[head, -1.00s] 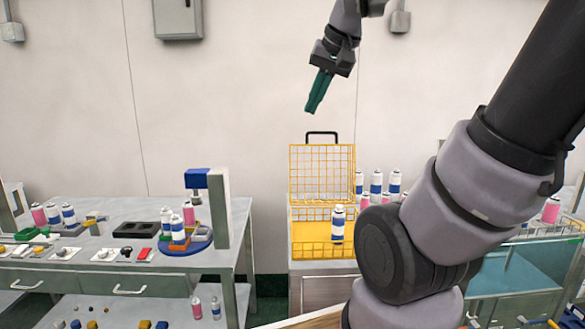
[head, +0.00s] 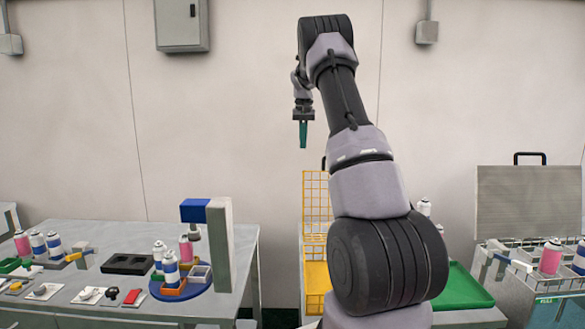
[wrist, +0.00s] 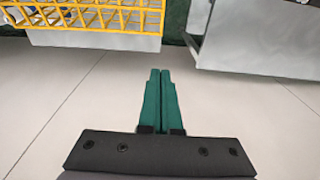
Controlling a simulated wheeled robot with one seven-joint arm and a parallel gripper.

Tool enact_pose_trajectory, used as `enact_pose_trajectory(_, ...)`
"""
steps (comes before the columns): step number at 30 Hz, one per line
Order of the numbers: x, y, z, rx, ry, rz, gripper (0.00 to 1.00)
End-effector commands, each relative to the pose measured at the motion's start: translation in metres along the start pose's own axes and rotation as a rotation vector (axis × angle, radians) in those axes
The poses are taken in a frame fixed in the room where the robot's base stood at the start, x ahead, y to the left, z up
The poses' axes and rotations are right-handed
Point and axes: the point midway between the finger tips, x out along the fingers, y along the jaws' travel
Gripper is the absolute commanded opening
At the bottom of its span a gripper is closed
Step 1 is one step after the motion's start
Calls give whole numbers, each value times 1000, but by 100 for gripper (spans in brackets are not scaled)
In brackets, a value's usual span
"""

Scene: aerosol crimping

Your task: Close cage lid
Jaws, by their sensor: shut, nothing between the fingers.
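The yellow wire cage (head: 314,277) stands behind my arm, which hides its right part. Its yellow mesh lid (head: 315,190) stands upright, open. The lid's black handle is mostly hidden behind my arm. My gripper (head: 302,146) hangs in the air with its green fingers pointing down, in front of the wall and, in the picture, above and slightly left of the lid. The fingers are together and empty in the wrist view (wrist: 160,72). Yellow mesh of the cage also shows at the upper left there, apart from the fingers.
A grey workbench (head: 90,290) on the left carries cans, a black tray (head: 128,264) and a blue-topped press (head: 220,225). On the right are a green tray (head: 463,287) and a rack with a raised grey lid (head: 528,203).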

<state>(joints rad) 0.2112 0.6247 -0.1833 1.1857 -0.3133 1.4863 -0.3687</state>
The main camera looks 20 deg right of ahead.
Motion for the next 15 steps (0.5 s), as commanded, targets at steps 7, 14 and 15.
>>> enact_pose_trajectory(7,21,6,-10,0,-15,14,0)
enact_pose_trajectory(14,60,6,-9,-1,-18,15,0)
enact_pose_trajectory(15,68,6,-8,0,-17,14,0)
